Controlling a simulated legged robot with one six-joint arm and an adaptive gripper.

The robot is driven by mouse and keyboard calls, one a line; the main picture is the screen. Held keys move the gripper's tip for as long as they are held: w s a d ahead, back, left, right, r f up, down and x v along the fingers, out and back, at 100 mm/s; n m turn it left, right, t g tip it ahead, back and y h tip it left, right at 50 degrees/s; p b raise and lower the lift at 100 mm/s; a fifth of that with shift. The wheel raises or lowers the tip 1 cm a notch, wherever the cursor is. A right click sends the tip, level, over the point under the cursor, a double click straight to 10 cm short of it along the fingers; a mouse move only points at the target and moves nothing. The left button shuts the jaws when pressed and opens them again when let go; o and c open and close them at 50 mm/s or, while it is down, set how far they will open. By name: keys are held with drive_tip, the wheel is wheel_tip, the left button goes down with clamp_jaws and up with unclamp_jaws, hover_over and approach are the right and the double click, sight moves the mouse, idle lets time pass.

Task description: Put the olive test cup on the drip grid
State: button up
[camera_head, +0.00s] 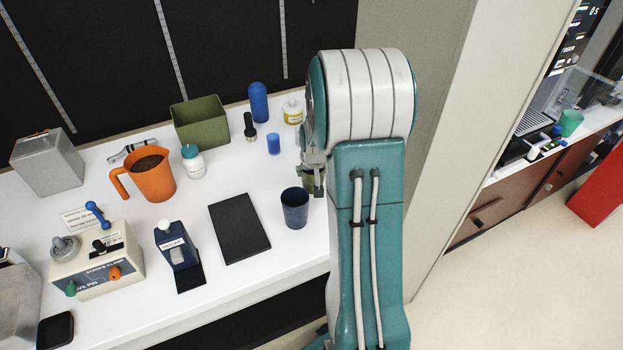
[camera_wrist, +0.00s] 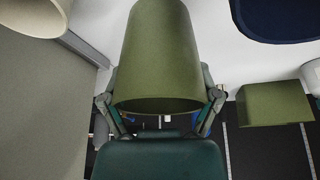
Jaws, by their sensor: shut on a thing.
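The olive test cup (camera_wrist: 158,50) fills the upper middle of the wrist view, between the two fingers of my gripper (camera_wrist: 160,98). In the head view the cup (camera_head: 316,184) shows only in part behind my arm, at the right end of the white counter. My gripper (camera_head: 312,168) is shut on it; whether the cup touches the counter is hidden. A grey ribbed surface (camera_head: 532,122) by the machine at far right looks like a drip grid, but I cannot tell for sure.
A dark blue cup (camera_head: 295,208) stands close to the held cup. A beige wall (camera_head: 440,120) separates this counter from the right-hand one.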

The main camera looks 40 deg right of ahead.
sight(311, 179)
drive_tip(key=shift+w+d+f, duration=0.1)
drive_tip(key=shift+w+f, duration=0.25)
drive_tip(key=shift+f, duration=1.55)
drive_tip(key=shift+f, duration=0.1)
drive_tip(key=o, duration=1.1)
drive_tip(key=shift+c, duration=0.2)
